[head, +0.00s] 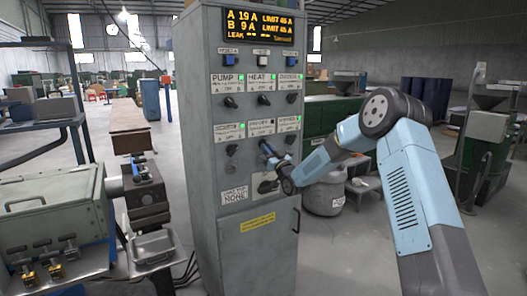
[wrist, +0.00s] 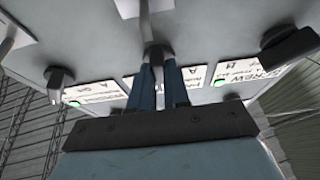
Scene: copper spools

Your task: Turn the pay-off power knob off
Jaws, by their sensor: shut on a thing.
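The grey control cabinet (head: 205,150) stands in front of me with two rows of labelled black knobs. My gripper (head: 265,147) is at the middle of the lower row, just below the label that appears to read PAYOFF (head: 262,128). In the wrist view, my gripper's blue fingers (wrist: 160,82) are shut on the dark pay-off knob (wrist: 154,52), one finger on each side. In the head view the gripper hides this knob. Its exact pointing angle is hard to tell, and I cannot clearly make out its lamp.
Neighbouring knobs sit close by, left (wrist: 57,82) and right (wrist: 290,47) in the wrist view, with green lamps lit by their labels. A larger selector (head: 267,187) is below my gripper. An amber display (head: 263,25) tops the cabinet. A machine (head: 55,215) stands at left.

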